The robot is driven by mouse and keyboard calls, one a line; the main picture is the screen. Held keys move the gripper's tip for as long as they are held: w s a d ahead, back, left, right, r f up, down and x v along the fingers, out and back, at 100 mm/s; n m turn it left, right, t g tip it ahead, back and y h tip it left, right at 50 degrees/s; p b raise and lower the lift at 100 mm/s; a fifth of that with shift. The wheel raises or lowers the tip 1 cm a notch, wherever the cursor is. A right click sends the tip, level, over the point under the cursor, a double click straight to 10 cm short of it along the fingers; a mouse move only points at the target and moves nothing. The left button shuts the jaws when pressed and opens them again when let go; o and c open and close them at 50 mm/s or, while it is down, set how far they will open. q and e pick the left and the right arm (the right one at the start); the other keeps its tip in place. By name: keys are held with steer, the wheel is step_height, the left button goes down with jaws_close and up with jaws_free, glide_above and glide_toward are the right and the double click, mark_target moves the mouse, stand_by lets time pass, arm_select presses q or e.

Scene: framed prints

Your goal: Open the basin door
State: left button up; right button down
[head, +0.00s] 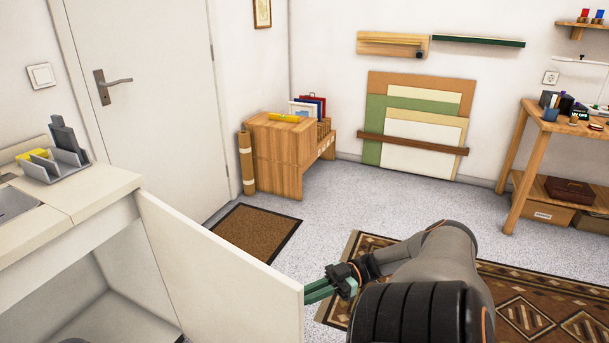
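The basin door (215,268) is a white panel standing swung out from the white basin cabinet (100,200). Its hinged side is at the cabinet's right end, and the cabinet's inside shows to the left of it. My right gripper (314,290) has green fingers and is at the free edge of the door, on its right side. The fingers point left, and their tips seem to pass behind the door edge. I cannot tell whether they touch the door or how far apart they are. My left gripper is not in view.
A sink (14,204) and a grey rack (58,163) are on the counter. A brown doormat (248,232) and a patterned rug (540,305) lie on the floor. A wooden print box (280,155) stands at the back wall, a wooden table (530,125) at right.

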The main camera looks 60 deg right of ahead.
steer(key=shift+w+d+r+t, duration=0.3)
steer(key=shift+w+d, duration=0.25)
steer(key=shift+w, duration=0.05)
steer(key=c, duration=0.9)
jaws_free()
steer(key=shift+w, duration=0.15)
steer(key=shift+a+f, duration=0.1)
steer(key=shift+f, duration=0.05)
steer(key=shift+s, duration=0.2)
steer(key=shift+s, duration=0.1)
